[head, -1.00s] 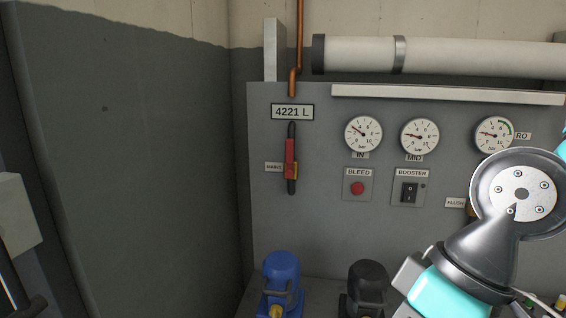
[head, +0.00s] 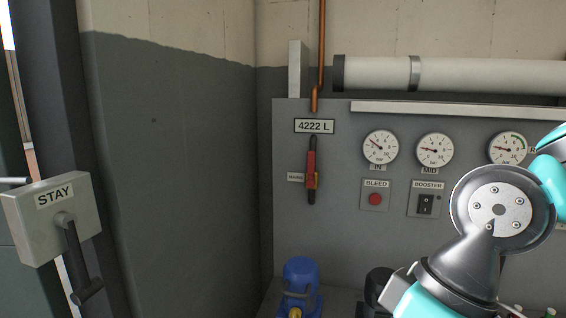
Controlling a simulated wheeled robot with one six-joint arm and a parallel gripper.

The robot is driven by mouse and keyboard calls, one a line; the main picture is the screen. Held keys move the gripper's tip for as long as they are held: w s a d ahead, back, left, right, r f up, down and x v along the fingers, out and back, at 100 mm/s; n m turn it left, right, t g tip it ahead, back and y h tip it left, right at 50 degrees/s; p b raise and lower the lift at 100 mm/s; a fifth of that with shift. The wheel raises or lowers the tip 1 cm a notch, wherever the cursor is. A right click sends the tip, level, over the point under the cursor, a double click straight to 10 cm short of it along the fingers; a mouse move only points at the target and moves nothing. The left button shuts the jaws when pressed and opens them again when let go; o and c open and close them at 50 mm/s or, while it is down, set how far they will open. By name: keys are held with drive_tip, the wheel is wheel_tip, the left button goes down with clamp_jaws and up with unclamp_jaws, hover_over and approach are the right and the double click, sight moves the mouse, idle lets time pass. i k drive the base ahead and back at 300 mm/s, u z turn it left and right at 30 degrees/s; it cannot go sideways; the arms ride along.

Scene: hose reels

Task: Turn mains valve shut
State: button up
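The mains valve (head: 311,170) is on the grey panel in the head view, left of the gauges. Its red handle stands upright, in line with the dark vertical pipe, with a bit of yellow at its right side. A small label (head: 296,178), too blurred to read surely, sits just left of it. My arm is at the lower right, well apart from the valve. My gripper itself does not show.
A counter plate (head: 315,126) reads 4222 L. Gauges (head: 381,147), a BLEED button (head: 375,199) and a BOOSTER switch (head: 425,204) are right of the valve. A blue unit (head: 301,283) stands below. A STAY box (head: 55,215) with a dark lever is at the left.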

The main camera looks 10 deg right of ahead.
sight(310, 183)
drive_tip(key=u, duration=0.85)
drive_tip(key=k, duration=1.15)
drive_tip(key=u, duration=1.25)
drive_tip(key=i, duration=1.3)
drive_tip(key=z, duration=1.05)
drive_tip(key=i, duration=0.65)
drive_tip(key=z, duration=0.9)
drive_tip(key=i, duration=0.6)
drive_tip(key=z, duration=0.05)
